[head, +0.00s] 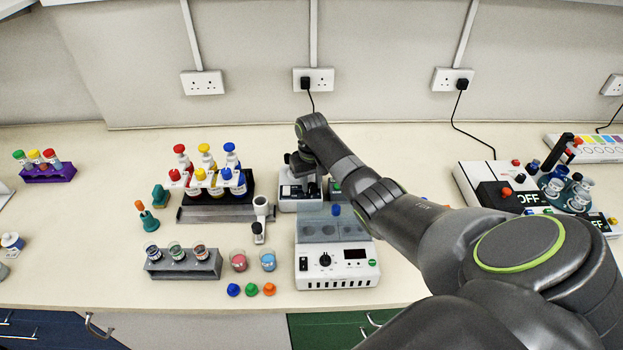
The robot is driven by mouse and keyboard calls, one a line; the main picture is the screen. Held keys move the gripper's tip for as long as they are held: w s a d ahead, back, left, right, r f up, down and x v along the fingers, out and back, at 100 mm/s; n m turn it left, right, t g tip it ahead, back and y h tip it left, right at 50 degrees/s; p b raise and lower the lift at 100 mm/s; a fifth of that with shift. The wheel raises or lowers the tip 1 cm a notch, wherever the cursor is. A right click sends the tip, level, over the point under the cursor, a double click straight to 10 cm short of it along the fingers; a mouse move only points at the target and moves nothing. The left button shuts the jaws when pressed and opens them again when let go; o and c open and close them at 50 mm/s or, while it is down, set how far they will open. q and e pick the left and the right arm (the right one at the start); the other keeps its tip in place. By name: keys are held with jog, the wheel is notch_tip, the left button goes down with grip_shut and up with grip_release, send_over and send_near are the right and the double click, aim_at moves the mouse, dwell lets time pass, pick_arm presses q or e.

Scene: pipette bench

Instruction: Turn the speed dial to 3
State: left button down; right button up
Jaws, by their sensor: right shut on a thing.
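My right gripper (303,168) reaches down from above at a small white and dark bench device (296,205) at the back middle. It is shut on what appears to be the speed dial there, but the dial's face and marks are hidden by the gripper. The dial's setting cannot be read. In front stands a white block unit (338,276) with its own black knob (325,260), a switch and a dark display; nothing touches that knob. My left gripper is not in view.
Two small beakers (238,260) and several coloured caps (251,289) lie nearby. My right arm covers the right middle of the bench.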

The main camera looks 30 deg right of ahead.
jog(key=n+p, duration=0.1)
jog(key=n, duration=0.2)
jog(key=shift+r+n, duration=0.15)
jog(key=shift+n, duration=0.25)
jog(key=n, duration=0.3)
jog(key=shift+w+n+p, duration=0.1)
jog(key=shift+n+p, duration=0.2)
jog(key=n, duration=0.3)
jog(key=shift+n, duration=2.1)
jog(key=o, duration=1)
jog(key=shift+c, duration=0.2)
